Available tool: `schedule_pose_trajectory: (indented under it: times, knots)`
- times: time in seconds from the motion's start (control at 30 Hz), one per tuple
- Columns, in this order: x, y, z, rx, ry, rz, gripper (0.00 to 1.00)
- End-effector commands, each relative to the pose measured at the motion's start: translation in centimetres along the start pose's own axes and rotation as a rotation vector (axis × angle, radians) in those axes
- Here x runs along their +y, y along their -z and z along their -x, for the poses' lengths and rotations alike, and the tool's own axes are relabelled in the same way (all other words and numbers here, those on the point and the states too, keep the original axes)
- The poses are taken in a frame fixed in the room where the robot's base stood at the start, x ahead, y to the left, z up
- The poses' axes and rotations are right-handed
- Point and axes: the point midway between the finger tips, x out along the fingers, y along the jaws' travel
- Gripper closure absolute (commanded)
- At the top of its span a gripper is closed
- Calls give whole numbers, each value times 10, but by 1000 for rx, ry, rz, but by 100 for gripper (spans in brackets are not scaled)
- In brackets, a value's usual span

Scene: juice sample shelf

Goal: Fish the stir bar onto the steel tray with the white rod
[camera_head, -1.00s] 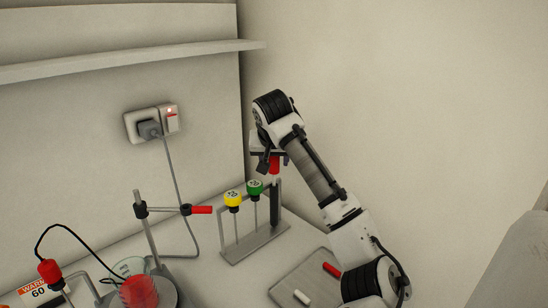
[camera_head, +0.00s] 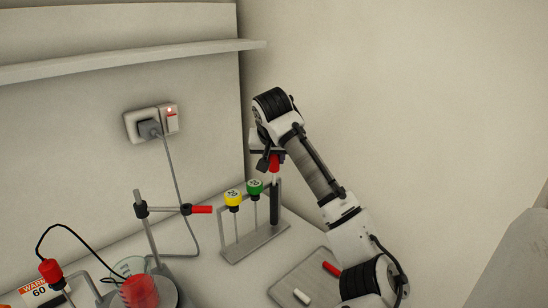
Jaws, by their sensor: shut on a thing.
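My gripper (camera_head: 264,158) is at the right end of the tool rack, shut on the red handle (camera_head: 275,163) of a rod. A short pale length shows below the handle, above a dark upright sleeve (camera_head: 274,203) in the rack; the rod's lower end is hidden. The steel tray (camera_head: 288,281) lies at the lower right, partly behind my arm. A short white piece (camera_head: 301,297) and a red piece (camera_head: 331,268) lie on it. A beaker with red liquid (camera_head: 140,291) stands at the lower left. I cannot make out a stir bar in it.
The rack (camera_head: 240,252) also holds a yellow-topped tool (camera_head: 233,199) and a green-topped tool (camera_head: 254,187). A stand (camera_head: 149,235) with a red-tipped clamp (camera_head: 201,209) rises by the beaker. A cable runs to the wall socket (camera_head: 151,122). A shelf (camera_head: 130,60) is above.

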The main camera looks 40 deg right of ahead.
Motion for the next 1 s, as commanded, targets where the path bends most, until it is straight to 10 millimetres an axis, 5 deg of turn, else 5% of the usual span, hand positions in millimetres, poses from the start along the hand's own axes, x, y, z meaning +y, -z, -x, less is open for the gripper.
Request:
schedule_pose_trajectory:
  times: [1.0]
  knots:
    - [0, 8, 12, 0, 0, 0, 100]
